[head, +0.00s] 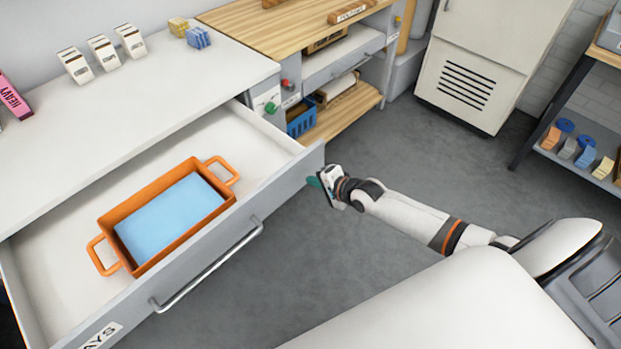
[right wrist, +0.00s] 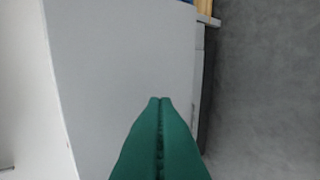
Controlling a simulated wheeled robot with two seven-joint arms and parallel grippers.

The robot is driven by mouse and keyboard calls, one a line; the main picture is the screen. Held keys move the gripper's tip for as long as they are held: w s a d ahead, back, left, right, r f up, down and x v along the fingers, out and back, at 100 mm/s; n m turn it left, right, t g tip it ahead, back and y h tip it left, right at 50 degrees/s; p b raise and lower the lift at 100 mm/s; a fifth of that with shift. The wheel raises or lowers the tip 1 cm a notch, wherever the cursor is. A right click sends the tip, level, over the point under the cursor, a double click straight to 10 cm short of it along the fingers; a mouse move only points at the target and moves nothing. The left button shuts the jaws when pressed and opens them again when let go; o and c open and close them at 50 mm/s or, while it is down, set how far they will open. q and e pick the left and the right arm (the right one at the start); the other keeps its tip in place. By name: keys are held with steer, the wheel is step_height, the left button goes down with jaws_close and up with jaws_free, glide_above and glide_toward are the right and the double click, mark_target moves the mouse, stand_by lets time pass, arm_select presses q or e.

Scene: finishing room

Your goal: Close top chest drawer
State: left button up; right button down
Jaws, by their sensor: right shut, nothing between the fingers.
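The top chest drawer (head: 290,167) is pulled far out in the head view, its grey front facing the lower right. A long bar handle (head: 210,268) runs along that front. Inside lies an orange tray (head: 165,262) with a light blue bottom. My right gripper (head: 314,181) is shut and empty, its green fingertips close to the right end of the drawer front. In the right wrist view the green fingers (right wrist: 160,102) are together over the grey drawer front (right wrist: 115,75); I cannot tell whether they touch it. My left gripper is not in view.
The white chest top (head: 130,110) carries several white dispensers and small sponge-like blocks. Behind stands a wooden-topped bench (head: 265,28) with shelves. A pale cabinet (head: 485,65) and a shelf rack stand to the right. The grey floor (head: 400,165) around my right arm is clear.

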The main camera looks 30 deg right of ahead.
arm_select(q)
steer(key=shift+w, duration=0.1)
arm_select(e)
steer(key=shift+w+a, duration=0.25)
steer(key=shift+w, duration=0.5)
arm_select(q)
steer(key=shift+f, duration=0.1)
arm_select(e)
steer(key=shift+w, duration=0.1)
